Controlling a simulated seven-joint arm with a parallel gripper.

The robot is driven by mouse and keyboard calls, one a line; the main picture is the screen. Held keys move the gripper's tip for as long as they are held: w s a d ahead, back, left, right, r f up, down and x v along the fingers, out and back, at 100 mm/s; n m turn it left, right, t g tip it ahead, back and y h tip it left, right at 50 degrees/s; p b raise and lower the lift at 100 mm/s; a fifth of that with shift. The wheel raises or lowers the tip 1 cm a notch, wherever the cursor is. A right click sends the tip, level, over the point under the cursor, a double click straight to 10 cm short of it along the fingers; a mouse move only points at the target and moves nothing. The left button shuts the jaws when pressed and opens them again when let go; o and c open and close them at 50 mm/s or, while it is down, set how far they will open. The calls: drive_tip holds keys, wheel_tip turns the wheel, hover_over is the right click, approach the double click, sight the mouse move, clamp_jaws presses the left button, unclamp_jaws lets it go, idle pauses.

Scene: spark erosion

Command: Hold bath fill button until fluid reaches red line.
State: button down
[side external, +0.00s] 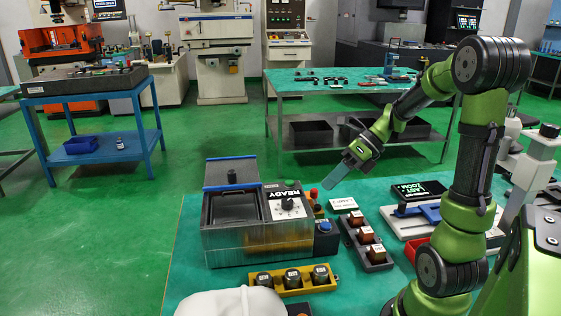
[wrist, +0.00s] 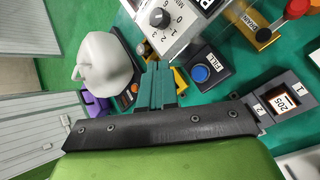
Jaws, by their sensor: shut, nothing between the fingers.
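The blue FILL button (side external: 324,226) sits on a dark box at the right side of the grey bath unit (side external: 222,246). It shows in the wrist view (wrist: 201,73) with a FILL label beside it. My gripper (side external: 328,183) is shut and empty, raised above the bench behind and above the button, apart from it. In the wrist view my fingers (wrist: 158,68) point left of the button. The bath's open tank has a dark inside; I cannot make out the red line or a fluid level. An amber tint shows low on its front wall.
A white panel with a knob (side external: 288,206) and a READY display stands on the bath unit. Right of it are a dark block of copper-coloured pieces (side external: 367,240) and an orange-red knob (side external: 314,193). A yellow holder (side external: 292,280) and white jug-like object (side external: 232,302) are in front.

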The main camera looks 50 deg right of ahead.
sight(329, 223)
drive_tip(key=shift+f, duration=4.3)
drive_tip(key=shift+f, duration=0.1)
drive_tip(key=shift+f, duration=0.3)
drive_tip(key=shift+f, duration=0.45)
idle(2.9)
